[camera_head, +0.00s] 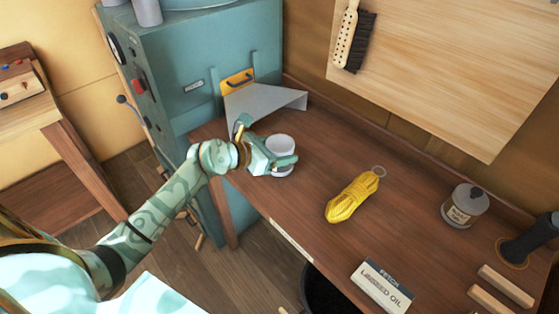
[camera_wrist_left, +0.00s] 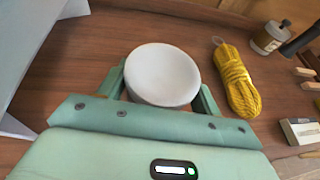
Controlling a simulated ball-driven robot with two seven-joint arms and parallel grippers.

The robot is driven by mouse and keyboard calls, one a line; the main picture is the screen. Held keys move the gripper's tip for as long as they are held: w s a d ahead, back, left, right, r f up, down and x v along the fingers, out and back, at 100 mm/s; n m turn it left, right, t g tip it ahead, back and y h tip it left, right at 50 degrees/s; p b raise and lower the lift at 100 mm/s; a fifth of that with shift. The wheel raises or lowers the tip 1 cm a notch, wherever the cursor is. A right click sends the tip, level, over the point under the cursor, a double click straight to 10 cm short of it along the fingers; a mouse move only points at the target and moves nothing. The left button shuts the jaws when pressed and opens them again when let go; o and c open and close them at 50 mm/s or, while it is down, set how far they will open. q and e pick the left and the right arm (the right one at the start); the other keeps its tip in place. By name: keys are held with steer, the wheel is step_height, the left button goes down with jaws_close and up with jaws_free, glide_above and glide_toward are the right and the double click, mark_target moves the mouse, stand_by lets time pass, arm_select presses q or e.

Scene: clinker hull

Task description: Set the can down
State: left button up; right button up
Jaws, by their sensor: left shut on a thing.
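My left gripper (camera_head: 281,160) is shut on a plain white can (camera_head: 280,145), with one finger on each side of it. The can is upright or nearly so, at the left end of the brown workbench (camera_head: 320,157). In the left wrist view the can's round white top (camera_wrist_left: 163,73) shows between the fingers (camera_wrist_left: 160,90). Its underside is hidden, so I cannot tell whether it touches the bench or is just above it. My right gripper is not in view.
A grey angled sheet (camera_head: 262,101) stands behind the can by the teal machine (camera_head: 205,75). A yellow rope coil (camera_head: 353,196) lies to the right. Farther right are a labelled tin (camera_head: 464,207), a linseed oil box (camera_head: 382,287) and wooden blocks (camera_head: 506,285). Bare bench lies between can and rope.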

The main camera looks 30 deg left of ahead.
arm_select(q)
step_height(320, 180, down, 3)
steer(key=shift+f+b, duration=0.1)
steer(key=shift+b, duration=0.35)
steer(key=o, duration=0.9)
steer(key=shift+f, duration=0.1)
steer(key=shift+c, duration=0.2)
steer(key=o, duration=0.4)
